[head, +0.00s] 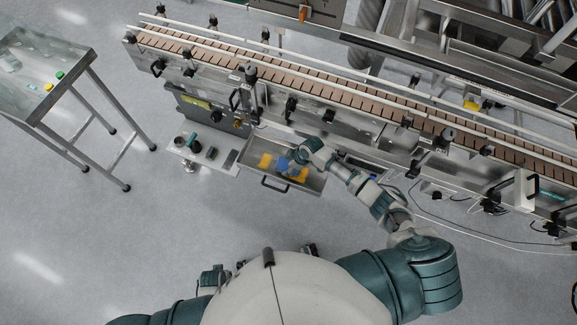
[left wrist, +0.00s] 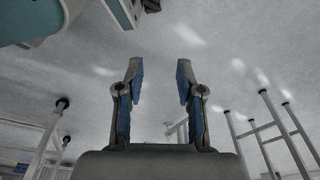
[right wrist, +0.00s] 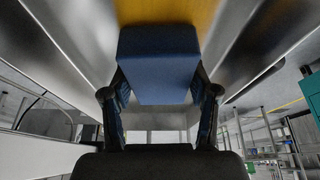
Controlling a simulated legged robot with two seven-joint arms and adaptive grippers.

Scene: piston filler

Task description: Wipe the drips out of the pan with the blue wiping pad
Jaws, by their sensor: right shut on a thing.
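The pan (head: 248,153) is a shallow metal tray with a dark front handle, below the conveyor in the head view. Yellow-orange drips (head: 265,161) lie in it, to the left and right of the blue wiping pad (head: 283,165). My right gripper (head: 296,158) is over the pan, shut on the pad. In the right wrist view the pad (right wrist: 158,62) sits between the fingers, close to a yellow patch (right wrist: 165,12); I cannot tell whether they touch. My left gripper (left wrist: 158,80) is open and empty above the floor; in the head view it is low, beside my body.
The conveyor (head: 300,85) runs along behind the pan. A small shelf (head: 190,150) with dark parts stands left of the pan. A metal table (head: 45,75) with coloured caps is at the far left. The floor in front is clear.

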